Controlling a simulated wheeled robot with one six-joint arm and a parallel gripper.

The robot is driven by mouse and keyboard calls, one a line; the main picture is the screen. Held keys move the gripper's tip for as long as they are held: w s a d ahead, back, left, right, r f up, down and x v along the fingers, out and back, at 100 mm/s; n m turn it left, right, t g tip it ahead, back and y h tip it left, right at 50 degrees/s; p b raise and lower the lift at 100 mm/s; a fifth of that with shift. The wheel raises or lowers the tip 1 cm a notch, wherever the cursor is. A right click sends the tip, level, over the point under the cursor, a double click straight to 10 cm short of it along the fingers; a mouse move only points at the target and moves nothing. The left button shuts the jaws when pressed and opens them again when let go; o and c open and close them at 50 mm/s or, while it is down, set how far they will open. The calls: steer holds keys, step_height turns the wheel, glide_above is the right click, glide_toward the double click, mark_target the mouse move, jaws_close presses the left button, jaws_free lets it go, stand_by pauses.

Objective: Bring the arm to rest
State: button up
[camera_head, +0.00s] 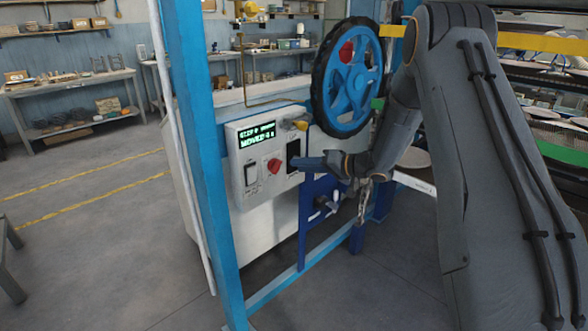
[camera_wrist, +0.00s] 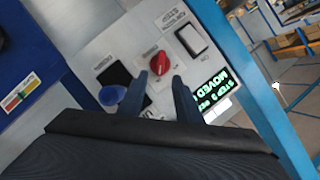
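My gripper (camera_head: 305,162) is in front of the white control panel (camera_head: 237,176), on the panel's right side. In the wrist view its two dark blue fingers (camera_wrist: 160,78) stand apart with nothing held between them. Beyond the gap is the red knob (camera_wrist: 155,63) on the panel, which also shows in the head view (camera_head: 273,165). I cannot tell whether a fingertip touches the panel. My arm is bent, reaching in from the right of the head view.
A lit green display (camera_head: 257,135) and a white switch (camera_head: 251,174) are on the panel. A blue handwheel (camera_head: 347,75) stands above my gripper. A blue post (camera_head: 203,150) rises at the left. In the wrist view a blue-capped part (camera_wrist: 112,95) lies left of the fingers.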

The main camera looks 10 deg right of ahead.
steer(key=shift+s+d+r, duration=0.1)
steer(key=shift+s+d, duration=0.1)
steer(key=s+d+r+m+h, duration=0.2)
steer(key=s+d+r+h, duration=0.1)
steer(key=s+d+h, duration=0.55)
steer(key=s+a+f+g+h, duration=0.1)
steer(key=s+g, duration=0.1)
steer(key=s, duration=0.8)
steer(key=s+a+f+g+h, duration=0.1)
steer(key=s+a+g, duration=0.1)
steer(key=s, duration=0.9)
steer(key=s+a+f+n+g+h, duration=0.1)
steer(key=s+g, duration=0.3)
steer(key=s, duration=0.6)
steer(key=shift+s+a+f, duration=0.2)
steer(key=shift+a, duration=0.25)
